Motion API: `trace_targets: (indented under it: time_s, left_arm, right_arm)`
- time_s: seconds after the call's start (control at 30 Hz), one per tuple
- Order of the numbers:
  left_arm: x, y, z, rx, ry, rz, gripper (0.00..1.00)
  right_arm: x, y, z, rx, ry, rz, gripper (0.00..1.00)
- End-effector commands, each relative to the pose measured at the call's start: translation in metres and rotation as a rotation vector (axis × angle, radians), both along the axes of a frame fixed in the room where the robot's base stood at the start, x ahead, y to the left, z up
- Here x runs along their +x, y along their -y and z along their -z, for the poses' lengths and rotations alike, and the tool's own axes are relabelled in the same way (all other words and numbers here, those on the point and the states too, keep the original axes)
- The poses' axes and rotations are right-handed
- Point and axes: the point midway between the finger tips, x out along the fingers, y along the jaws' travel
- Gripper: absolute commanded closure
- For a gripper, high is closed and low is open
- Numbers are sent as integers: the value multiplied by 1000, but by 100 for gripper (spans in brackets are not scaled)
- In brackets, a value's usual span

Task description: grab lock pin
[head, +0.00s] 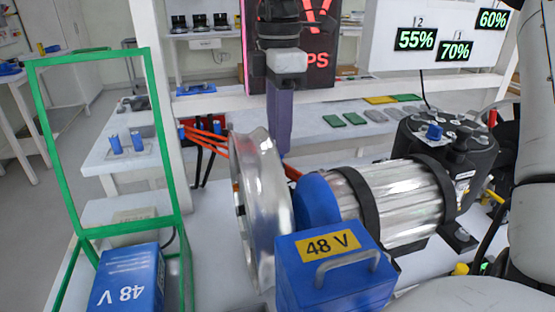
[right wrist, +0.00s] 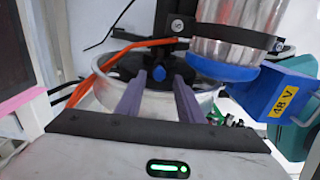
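My right gripper (head: 281,145) points down in the head view, its purple-grey fingers behind the silver wheel rim (head: 258,205). In the right wrist view the two fingers (right wrist: 157,88) are apart with nothing between them. A small blue knob (right wrist: 159,73), which may be the lock pin's head, sits on a black part (right wrist: 128,64) inside a shiny round rim, beyond the fingertips and in line with the gap. I see no contact with it. In the head view this knob is hidden. My left gripper is not in view.
A blue 48 V box (head: 335,275) and a silver cylinder (head: 400,200) stand close right of the rim. Orange cables (head: 205,133) run beside it. A green frame (head: 112,234) and another blue 48 V box (head: 128,280) are at left. A shelf edge (head: 340,97) lies behind.

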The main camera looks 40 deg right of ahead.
Motion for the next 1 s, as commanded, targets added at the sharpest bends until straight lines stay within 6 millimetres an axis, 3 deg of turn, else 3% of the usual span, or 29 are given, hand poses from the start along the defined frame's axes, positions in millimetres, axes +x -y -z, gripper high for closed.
trace_targets:
  time_s: [0.2, 0.5, 0.7, 1.0]
  left_arm:
    - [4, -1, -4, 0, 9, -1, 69]
    - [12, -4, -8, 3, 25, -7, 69]
    - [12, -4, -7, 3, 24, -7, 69]
    - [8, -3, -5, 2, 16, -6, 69]
  right_arm:
    - [-1, 0, 32, 2, -2, 0, 66]
    - [0, 0, 38, 2, 1, 1, 66]
    - [0, 0, 37, 1, 0, 1, 98]
    - [0, 0, 36, 1, 0, 1, 100]
